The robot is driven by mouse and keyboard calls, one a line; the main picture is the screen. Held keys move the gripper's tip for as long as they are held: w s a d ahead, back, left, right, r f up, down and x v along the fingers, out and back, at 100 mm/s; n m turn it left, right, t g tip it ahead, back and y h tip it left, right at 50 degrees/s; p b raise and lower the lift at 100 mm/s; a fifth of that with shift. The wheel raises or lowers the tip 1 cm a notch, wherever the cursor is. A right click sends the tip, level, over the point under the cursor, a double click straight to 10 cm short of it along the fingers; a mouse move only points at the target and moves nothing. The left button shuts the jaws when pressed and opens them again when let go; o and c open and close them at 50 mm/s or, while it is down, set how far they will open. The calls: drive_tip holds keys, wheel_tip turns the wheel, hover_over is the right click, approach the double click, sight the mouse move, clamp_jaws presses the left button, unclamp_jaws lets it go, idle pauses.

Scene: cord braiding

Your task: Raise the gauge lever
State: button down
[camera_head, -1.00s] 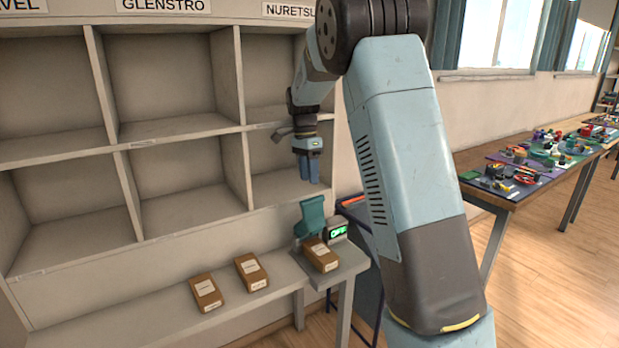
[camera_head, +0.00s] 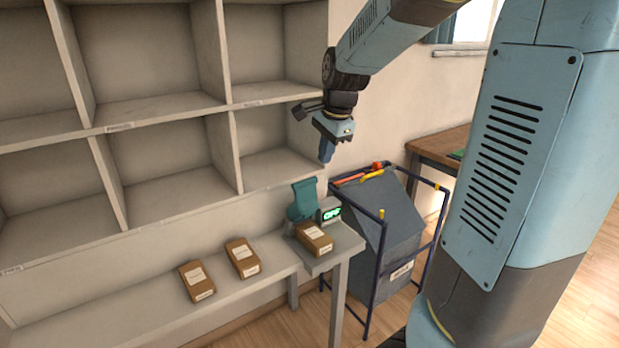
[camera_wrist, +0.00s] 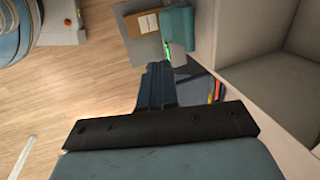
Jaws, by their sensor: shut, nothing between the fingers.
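The gauge stands at the right end of the shelf's bench. It has a teal lever-like plate (camera_head: 303,199) standing up behind and a small box with a green lit display (camera_head: 330,212). A brown parcel (camera_head: 314,238) lies in front of it. In the wrist view the teal plate (camera_wrist: 177,27) shows at the top, beside the parcel (camera_wrist: 148,22); the green display is partly hidden there by my fingers. My gripper (camera_head: 326,160) is shut and empty, pointing down, above and to the right of the teal plate and apart from it. It also shows in the wrist view (camera_wrist: 159,70).
Two more brown parcels (camera_head: 197,280) (camera_head: 242,257) lie on the bench (camera_head: 130,308) to the left. Empty pigeonholes (camera_head: 165,150) rise behind. A grey bin in a blue frame (camera_head: 390,250) stands just right of the bench. A wooden table (camera_head: 440,150) is farther right.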

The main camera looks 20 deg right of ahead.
drive_tip(key=w+a+f, duration=0.2)
drive_tip(key=w+f, duration=0.4)
drive_tip(key=f, duration=0.4)
drive_tip(key=shift+w+f, duration=0.2)
drive_tip(key=shift+w, duration=0.05)
idle(0.3)
